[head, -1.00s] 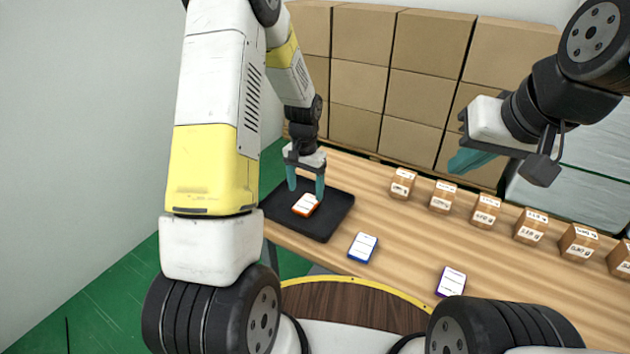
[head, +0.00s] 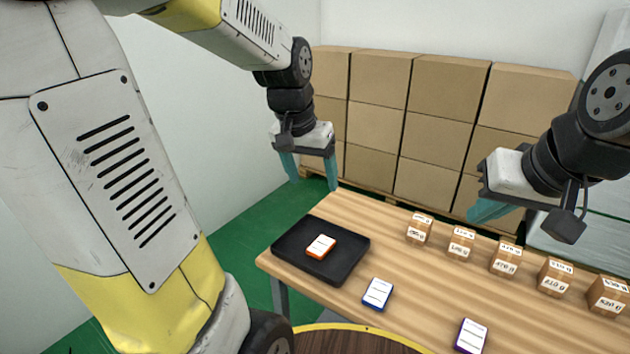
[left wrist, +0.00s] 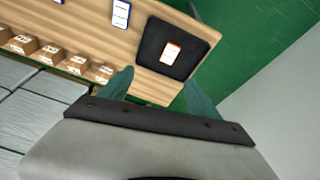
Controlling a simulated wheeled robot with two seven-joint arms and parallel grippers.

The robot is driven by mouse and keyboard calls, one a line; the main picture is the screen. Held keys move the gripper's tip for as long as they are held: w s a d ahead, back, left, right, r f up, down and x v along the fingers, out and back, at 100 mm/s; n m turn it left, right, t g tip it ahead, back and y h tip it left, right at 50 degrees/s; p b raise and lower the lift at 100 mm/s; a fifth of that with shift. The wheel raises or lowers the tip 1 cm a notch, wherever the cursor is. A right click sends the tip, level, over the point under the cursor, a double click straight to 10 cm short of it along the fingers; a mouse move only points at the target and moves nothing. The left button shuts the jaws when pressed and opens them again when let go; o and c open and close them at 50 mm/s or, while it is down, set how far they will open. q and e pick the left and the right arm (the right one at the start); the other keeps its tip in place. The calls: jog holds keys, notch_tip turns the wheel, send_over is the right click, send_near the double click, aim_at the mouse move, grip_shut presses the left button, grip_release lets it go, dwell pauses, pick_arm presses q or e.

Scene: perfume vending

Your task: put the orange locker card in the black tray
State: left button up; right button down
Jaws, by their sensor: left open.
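The orange locker card (head: 320,246) lies flat inside the black tray (head: 347,263), with its white label up. In the left wrist view the card (left wrist: 171,53) and the tray (left wrist: 183,72) show beyond the fingertips. My left gripper (head: 314,187) is open and empty, raised above and behind the tray, apart from the card. It also shows in the left wrist view (left wrist: 158,78). My right gripper (head: 482,213) is over the right side of the table. Its fingers overlap in this view, so its opening cannot be made out.
A blue card (head: 377,293) and a purple card (head: 471,336) lie on the wooden table (head: 420,275) right of the tray. Several small boxes (head: 461,242) stand in a row along the far edge. Large cartons (head: 436,134) are stacked behind.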

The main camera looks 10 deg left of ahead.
pick_arm(q)
jog(key=s+d+r+n+t+h, duration=0.1)
jog(key=s+r, duration=0.3)
jog(key=s, duration=0.8)
jog(key=shift+r+t, duration=0.3)
jog(key=shift+t, duration=0.6)
jog(key=shift+c, duration=0.4)
